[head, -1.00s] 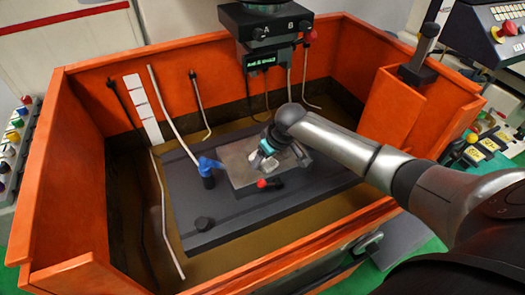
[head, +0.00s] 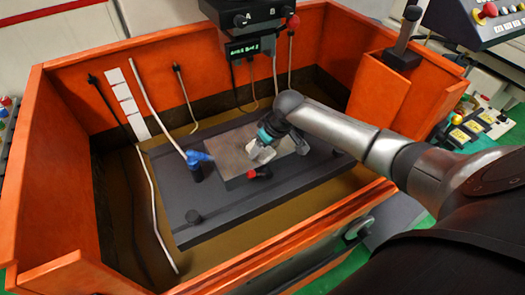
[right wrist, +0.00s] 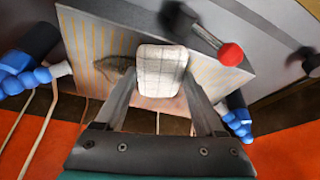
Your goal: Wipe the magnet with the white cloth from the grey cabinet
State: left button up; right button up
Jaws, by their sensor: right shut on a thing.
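The magnet (head: 226,151) is a flat grey block on the dark table inside the orange tank. In the right wrist view the magnet (right wrist: 92,42) shows fine yellowish stripes and a dark smudge (right wrist: 114,68) left of the cloth. My right gripper (head: 264,142) is shut on the folded white cloth (head: 262,155), low over the magnet's top. The cloth (right wrist: 161,68) shows between the fingertips in the right wrist view. I cannot tell whether it touches the magnet. My left gripper is not in view.
A red-knobbed lever (head: 258,173) sits at the magnet's front edge. A blue nozzle (head: 197,158) stands at its left. The machine head (head: 252,30) hangs behind. Orange tank walls (head: 48,165) surround the table. The table's front left (head: 220,210) is mostly clear.

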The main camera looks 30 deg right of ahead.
aim_at(249, 139)
jog(key=shift+w+d+f+b, duration=0.1)
jog(key=shift+w+b, duration=1.55)
jog(key=shift+w, duration=1.45)
jog(key=shift+d, duration=1.2)
jog(key=s+p, duration=0.2)
jog(key=p, duration=0.1)
jog(key=shift+r, duration=0.2)
jog(key=shift+s+a+f+p, duration=0.1)
jog(key=shift+s+p, duration=0.2)
jog(key=shift+s, duration=0.15)
jog(key=shift+s+a+f+p, duration=0.1)
jog(key=shift+s+p, duration=0.15)
jog(key=shift+s, duration=0.2)
jog(key=shift+s+f, duration=0.1)
jog(key=shift+s, duration=1.9)
jog(key=shift+d+r, duration=0.25)
jog(key=shift+d, duration=0.9)
jog(key=shift+w+f+b, duration=0.15)
jog(key=shift+w+b, duration=0.95)
jog(key=shift+w, duration=0.65)
jog(key=shift+w+d+b, duration=0.1)
jog(key=shift+w+b, duration=1.3)
jog(key=shift+w, duration=0.75)
jog(key=shift+r, duration=0.25)
